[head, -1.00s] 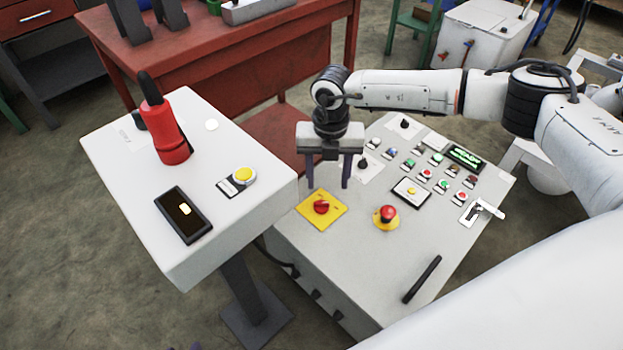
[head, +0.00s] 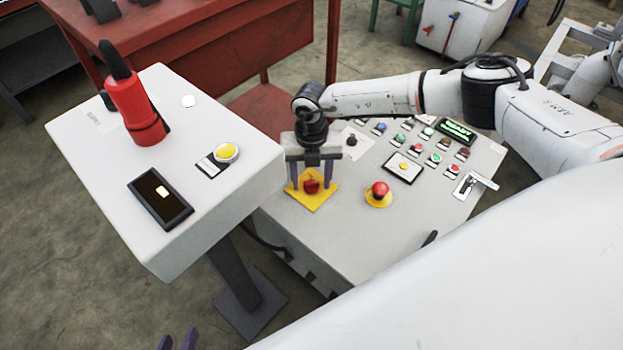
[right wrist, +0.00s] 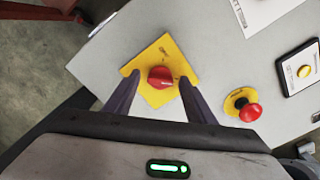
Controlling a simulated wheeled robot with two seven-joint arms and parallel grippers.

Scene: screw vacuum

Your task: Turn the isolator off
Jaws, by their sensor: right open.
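The isolator is a red rotary knob (head: 311,187) on a yellow square plate (head: 320,200), on the sloped grey control panel. In the right wrist view the knob (right wrist: 160,77) sits between my finger tips, its grip lying roughly across the picture. My right gripper (head: 311,186) is open, pointing down, with one finger on each side of the knob. I cannot tell whether the fingers touch it. Only two fingertips of my left gripper (head: 178,341) show at the bottom edge of the head view; they are apart with nothing seen between them.
A red emergency button (head: 379,190) on a yellow base stands right of the isolator. Several coloured buttons and a green display (head: 457,131) lie further back.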

